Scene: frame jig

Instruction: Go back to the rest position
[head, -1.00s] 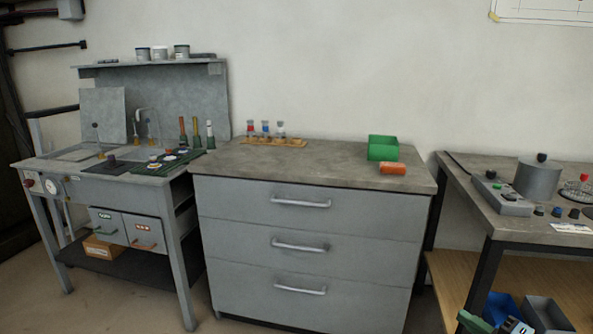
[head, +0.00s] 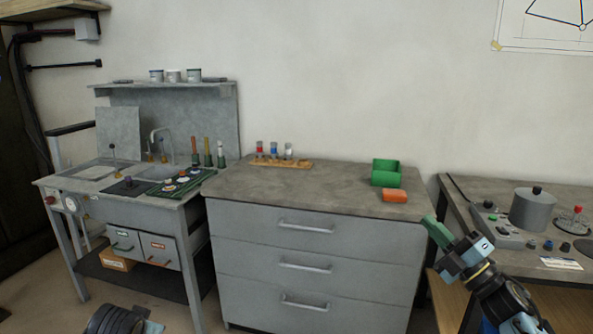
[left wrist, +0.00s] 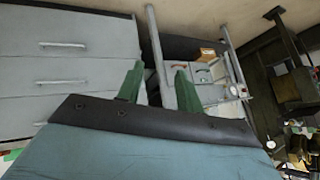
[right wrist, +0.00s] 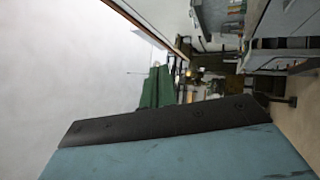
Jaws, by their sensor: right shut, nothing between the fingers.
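My right gripper (head: 437,232) has green fingers and is raised in front of the right end of the grey drawer cabinet (head: 312,253). Its fingers are together and empty, as the right wrist view also shows (right wrist: 157,88). In the left wrist view my left gripper (left wrist: 158,88) has its two green fingers apart with nothing between them. The cabinet and the sink bench show behind it there. In the head view only a dark part of my left arm shows at the bottom left; the left fingers are out of sight.
A green box (head: 386,181) and an orange block (head: 395,196) are on the cabinet top, left of a wooden rack (head: 282,163) no more: the rack holds small bottles further left. A sink bench (head: 125,190) stands left. A bench with a pot (head: 533,212) stands right.

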